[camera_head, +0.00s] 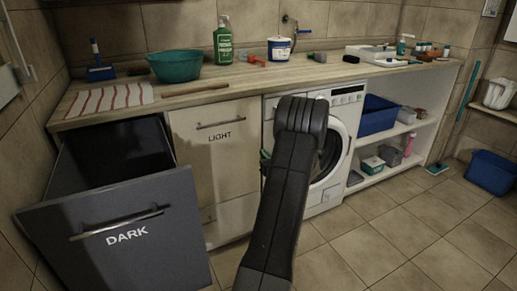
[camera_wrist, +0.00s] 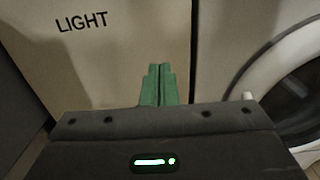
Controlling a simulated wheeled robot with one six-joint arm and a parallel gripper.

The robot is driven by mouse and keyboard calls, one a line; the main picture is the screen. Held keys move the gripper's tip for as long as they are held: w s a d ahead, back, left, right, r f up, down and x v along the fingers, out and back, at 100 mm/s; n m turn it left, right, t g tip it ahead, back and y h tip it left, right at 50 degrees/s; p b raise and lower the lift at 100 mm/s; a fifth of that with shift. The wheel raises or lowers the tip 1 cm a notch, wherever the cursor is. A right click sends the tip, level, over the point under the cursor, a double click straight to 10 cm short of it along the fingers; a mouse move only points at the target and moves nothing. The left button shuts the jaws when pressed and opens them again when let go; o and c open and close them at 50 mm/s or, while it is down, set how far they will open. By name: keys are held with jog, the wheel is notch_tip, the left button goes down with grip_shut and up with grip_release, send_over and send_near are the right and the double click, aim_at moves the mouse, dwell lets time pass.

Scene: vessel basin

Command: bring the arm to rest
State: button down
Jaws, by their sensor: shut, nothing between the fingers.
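My gripper (camera_wrist: 158,72) shows in the wrist view as two green fingers pressed together, with nothing between them. Behind the fingers are the front of the drawer marked LIGHT (camera_wrist: 115,45) and the edge of the washing machine (camera_wrist: 225,50). In the head view my dark arm rises in front of the washing machine (camera_head: 335,150) and hides part of it. The gripper is mostly hidden behind the arm there; only a bit of green shows near the LIGHT drawer's right edge.
The drawer marked DARK (camera_head: 130,258) stands pulled out at the left. The LIGHT drawer (camera_head: 225,165) is shut. The counter (camera_head: 230,85) holds a green basin (camera_head: 175,65), a green bottle (camera_head: 223,42) and a striped cloth (camera_head: 110,98). The tiled floor at the right is mostly clear.

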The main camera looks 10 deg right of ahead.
jog(key=shift+v, duration=1.2)
jog(key=shift+f, duration=0.1)
